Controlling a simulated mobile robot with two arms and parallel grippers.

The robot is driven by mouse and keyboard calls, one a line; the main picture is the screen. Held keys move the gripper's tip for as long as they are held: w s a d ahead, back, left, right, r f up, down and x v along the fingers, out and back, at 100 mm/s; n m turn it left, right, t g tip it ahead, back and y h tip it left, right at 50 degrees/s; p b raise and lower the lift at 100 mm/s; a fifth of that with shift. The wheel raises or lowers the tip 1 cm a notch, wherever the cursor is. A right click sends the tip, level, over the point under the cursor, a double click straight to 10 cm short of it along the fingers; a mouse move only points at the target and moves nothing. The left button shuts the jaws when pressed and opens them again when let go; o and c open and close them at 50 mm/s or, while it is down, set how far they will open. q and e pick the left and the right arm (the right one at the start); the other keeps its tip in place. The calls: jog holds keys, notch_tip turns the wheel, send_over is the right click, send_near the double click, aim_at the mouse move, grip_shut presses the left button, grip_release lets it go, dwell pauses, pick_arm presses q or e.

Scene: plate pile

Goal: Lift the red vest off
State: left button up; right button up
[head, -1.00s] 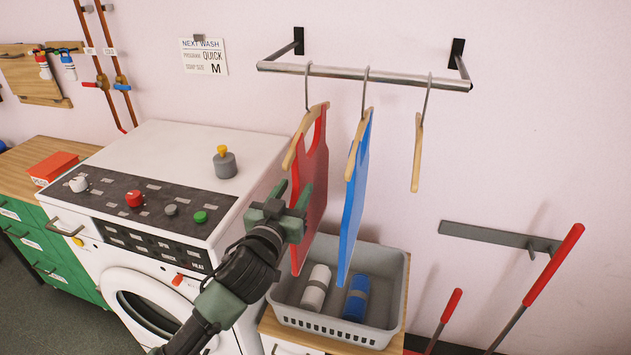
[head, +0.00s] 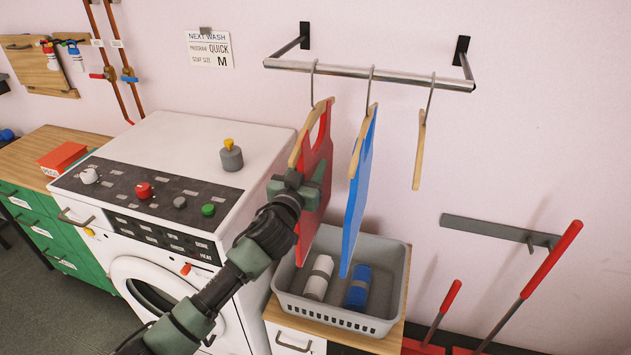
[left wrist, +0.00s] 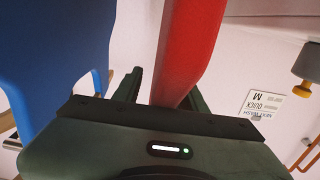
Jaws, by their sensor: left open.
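The red vest (head: 316,150) hangs on a wooden hanger from the metal rail (head: 362,71), left of the blue vest (head: 357,200). My left gripper (head: 301,178) is at the red vest's near edge, about halfway up, and is open. In the left wrist view, the red vest (left wrist: 190,50) comes down between the two open fingers (left wrist: 163,92). The blue vest (left wrist: 55,45) shows at the left there, just outside the fingers. Part of the red vest is hidden behind my gripper. My right gripper is not in view.
An empty wooden hanger (head: 419,150) hangs at the rail's right. A grey basket (head: 340,318) with a white and a blue roll stands below the vests. The washing machine (head: 190,140) is on the left. Red-handled tools (head: 552,262) lean at the right.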

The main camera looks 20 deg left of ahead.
pick_arm(q)
grip_shut()
dwell(1.3)
